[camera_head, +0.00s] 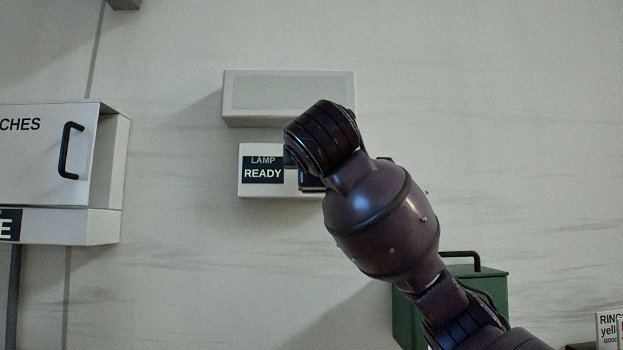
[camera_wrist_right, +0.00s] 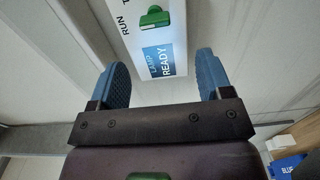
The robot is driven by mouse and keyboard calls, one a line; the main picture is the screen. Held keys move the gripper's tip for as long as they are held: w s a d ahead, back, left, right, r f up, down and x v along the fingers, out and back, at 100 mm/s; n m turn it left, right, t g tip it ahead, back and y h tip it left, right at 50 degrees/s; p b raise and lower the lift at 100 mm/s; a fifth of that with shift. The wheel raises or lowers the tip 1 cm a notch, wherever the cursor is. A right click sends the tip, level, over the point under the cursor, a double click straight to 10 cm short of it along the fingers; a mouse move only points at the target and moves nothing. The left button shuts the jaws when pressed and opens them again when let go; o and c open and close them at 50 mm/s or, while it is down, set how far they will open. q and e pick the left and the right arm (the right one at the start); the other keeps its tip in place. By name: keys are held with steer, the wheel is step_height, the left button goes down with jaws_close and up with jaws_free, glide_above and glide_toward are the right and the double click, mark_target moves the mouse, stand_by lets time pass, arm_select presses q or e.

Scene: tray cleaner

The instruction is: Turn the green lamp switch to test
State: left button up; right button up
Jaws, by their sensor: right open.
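The green lamp switch (camera_wrist_right: 154,16) is on the front of a white lamp box, at the top of the right wrist view. The label RUN and the start of a second label beginning with T show beside it; the rest is cut off. The box's display (camera_wrist_right: 160,61) reads LAMP READY. In the head view the lamp box (camera_head: 262,191) is on the wall, its right part and the switch hidden behind my right arm. My right gripper (camera_wrist_right: 164,76) is open, its blue fingertips apart and empty, with the box beyond them. My left gripper is not in view.
A blank pale box (camera_head: 288,95) is on the wall just above the lamp box. A white cabinet (camera_head: 45,155) with a black handle stands out at the left. A green case (camera_head: 492,300) with a dark handle is at the lower right. Bare wall lies between cabinet and lamp box.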

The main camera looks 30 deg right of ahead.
arm_select(q)
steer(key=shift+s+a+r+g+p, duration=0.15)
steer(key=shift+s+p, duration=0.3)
steer(key=shift+p, duration=0.25)
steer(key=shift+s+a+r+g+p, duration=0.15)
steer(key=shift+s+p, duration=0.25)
steer(key=shift+p, duration=0.3)
arm_select(e)
steer(key=shift+r+x, duration=0.15)
steer(key=shift+x, duration=2.6)
steer(key=shift+r+x, duration=0.15)
steer(key=shift+x, duration=2.6)
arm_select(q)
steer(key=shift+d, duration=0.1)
arm_select(e)
steer(key=shift+s+d, duration=0.15)
steer(key=shift+c, duration=0.3)
steer(key=c, duration=0.9)
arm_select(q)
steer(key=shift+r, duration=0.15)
arm_select(e)
steer(key=shift+o, duration=0.2)
